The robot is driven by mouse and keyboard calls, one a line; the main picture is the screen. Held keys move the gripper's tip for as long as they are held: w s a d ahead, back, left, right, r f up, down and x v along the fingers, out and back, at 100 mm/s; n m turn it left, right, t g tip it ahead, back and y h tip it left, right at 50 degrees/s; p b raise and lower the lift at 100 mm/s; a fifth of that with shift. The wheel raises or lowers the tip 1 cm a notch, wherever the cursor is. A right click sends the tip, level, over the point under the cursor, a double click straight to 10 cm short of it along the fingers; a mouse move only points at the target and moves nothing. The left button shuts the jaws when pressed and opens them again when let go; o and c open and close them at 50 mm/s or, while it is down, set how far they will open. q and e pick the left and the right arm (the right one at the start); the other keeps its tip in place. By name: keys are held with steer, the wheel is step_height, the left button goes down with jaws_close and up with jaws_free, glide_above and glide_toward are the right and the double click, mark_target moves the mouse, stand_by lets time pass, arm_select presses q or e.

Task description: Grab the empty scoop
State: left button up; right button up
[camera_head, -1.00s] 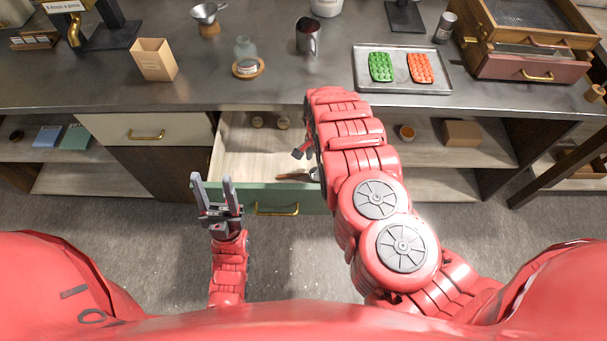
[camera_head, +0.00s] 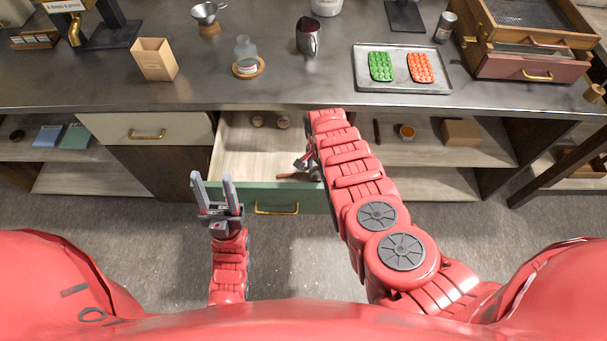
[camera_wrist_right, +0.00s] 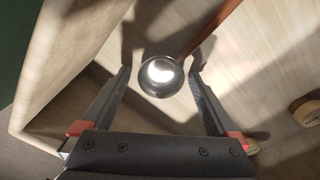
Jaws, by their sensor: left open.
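The scoop has a round shiny metal bowl (camera_wrist_right: 160,77) and a reddish-brown handle (camera_wrist_right: 210,28). It lies in the open drawer. In the head view its handle (camera_head: 289,176) shows near the drawer front, and my right arm hides most of the bowl. The bowl looks empty. My right gripper (camera_wrist_right: 158,82) is open over the drawer, with one finger on each side of the bowl and a gap to each. It also shows partly in the head view (camera_head: 303,162). My left gripper (camera_head: 211,178) is open and empty in front of the drawer's left corner.
The open drawer (camera_head: 240,150) has a green front and walls close to my right gripper. Small round items (camera_head: 257,121) lie at its back. The counter (camera_head: 210,92) above holds a tray (camera_head: 400,89), a dark mug (camera_head: 307,38) and a paper bag (camera_head: 154,60).

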steer(key=c, duration=1.3)
steer(key=shift+r, duration=0.1)
